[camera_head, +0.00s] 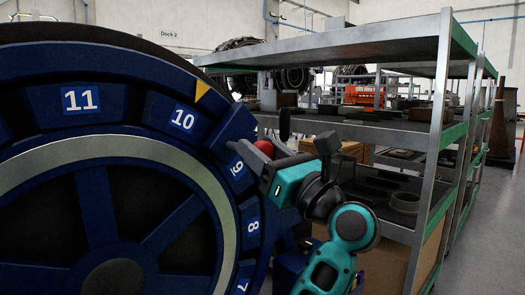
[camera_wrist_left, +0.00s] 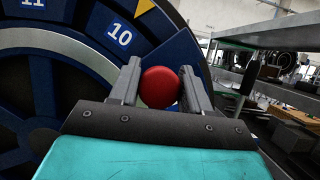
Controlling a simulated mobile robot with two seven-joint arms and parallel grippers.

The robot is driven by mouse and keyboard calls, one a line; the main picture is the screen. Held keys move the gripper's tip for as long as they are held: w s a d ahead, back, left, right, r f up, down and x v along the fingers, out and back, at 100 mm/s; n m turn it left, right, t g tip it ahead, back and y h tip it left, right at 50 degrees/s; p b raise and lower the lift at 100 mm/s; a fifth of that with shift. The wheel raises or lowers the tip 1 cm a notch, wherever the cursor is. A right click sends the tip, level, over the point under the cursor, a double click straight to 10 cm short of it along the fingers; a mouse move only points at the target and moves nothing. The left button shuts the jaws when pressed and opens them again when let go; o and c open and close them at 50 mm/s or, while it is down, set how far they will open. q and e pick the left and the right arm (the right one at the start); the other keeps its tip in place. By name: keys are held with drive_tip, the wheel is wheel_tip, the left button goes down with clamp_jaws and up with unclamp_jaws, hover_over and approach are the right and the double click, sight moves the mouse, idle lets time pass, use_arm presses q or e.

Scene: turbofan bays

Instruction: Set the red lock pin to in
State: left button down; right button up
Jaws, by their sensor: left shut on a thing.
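The red lock pin (camera_head: 265,147) shows as a round red knob at the right rim of the big blue numbered wheel (camera_head: 70,205), between the 10 and the 9 labels. In the left wrist view the red knob (camera_wrist_left: 159,87) sits between the two grey fingers. My left gripper (camera_head: 258,156) is shut on the knob, its fingers pointing at the wheel rim. The pin's shaft and its seat are hidden behind the knob and fingers. My right gripper is in neither view.
A yellow triangular marker (camera_head: 202,90) sits on the wheel's rim above the 10. A metal shelf rack (camera_head: 445,120) with several parts stands close behind my left arm on the right. Open floor (camera_head: 490,235) lies at the far right.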

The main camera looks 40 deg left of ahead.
use_arm(q)
drive_tip(key=shift+w+a, duration=0.2)
drive_tip(key=shift+a, duration=1.6)
drive_tip(key=shift+r, duration=0.1)
drive_tip(key=c, duration=0.9)
unclamp_jaws()
drive_tip(key=shift+o, duration=1.3)
drive_tip(key=shift+a, duration=0.2)
drive_tip(key=shift+d, duration=0.1)
drive_tip(key=b+v, duration=0.1)
drive_tip(key=v, duration=1.2)
